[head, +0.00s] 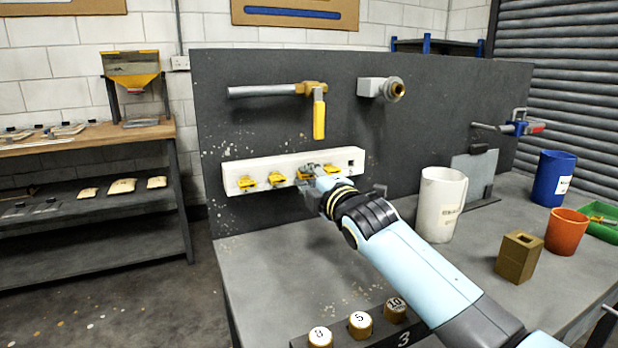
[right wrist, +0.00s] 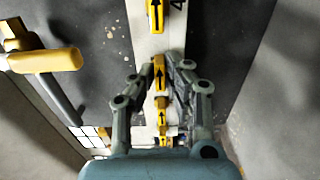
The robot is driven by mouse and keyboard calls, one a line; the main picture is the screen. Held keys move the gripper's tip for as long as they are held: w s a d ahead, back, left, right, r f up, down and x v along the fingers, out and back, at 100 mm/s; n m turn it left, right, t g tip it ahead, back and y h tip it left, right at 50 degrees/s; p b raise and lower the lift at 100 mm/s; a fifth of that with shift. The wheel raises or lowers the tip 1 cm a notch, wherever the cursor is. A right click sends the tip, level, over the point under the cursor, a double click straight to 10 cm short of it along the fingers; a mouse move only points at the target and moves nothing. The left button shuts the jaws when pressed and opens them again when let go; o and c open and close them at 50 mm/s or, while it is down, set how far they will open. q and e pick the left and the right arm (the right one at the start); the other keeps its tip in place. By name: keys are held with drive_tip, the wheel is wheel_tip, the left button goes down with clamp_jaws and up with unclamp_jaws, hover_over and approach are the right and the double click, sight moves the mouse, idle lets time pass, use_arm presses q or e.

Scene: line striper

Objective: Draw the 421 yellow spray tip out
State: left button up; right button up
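A white rack (head: 235,176) on the dark upright panel holds a row of yellow spray tips, with one tip (head: 247,182) at its left end and another (head: 276,179) beside it. My right gripper (head: 312,172) is at the rack's right half and partly covers the tips there. In the right wrist view, my right gripper (right wrist: 161,74) has its fingers on either side of a yellow tip (right wrist: 160,76) with a black arrow. Gaps show between the fingers and that tip. The number 421 cannot be read; only part of a "4" shows. My left gripper is out of view.
A yellow-handled valve (head: 319,118) hangs above the rack and a brass-ended fitting (head: 384,89) beside it. A white cup (head: 441,204), brown block (head: 519,257) and orange cup (head: 566,231) stand right on the bench. Numbered pegs (head: 360,324) are in front.

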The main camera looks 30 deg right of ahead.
clamp_jaws()
drive_tip(key=shift+s, duration=0.1)
drive_tip(key=shift+s, duration=0.1)
drive_tip(key=shift+s+p, duration=0.35)
drive_tip(key=shift+s, duration=0.05)
drive_tip(key=shift+s+a+p, duration=0.2)
drive_tip(key=shift+s+p, duration=0.25)
drive_tip(key=shift+s, duration=1.9)
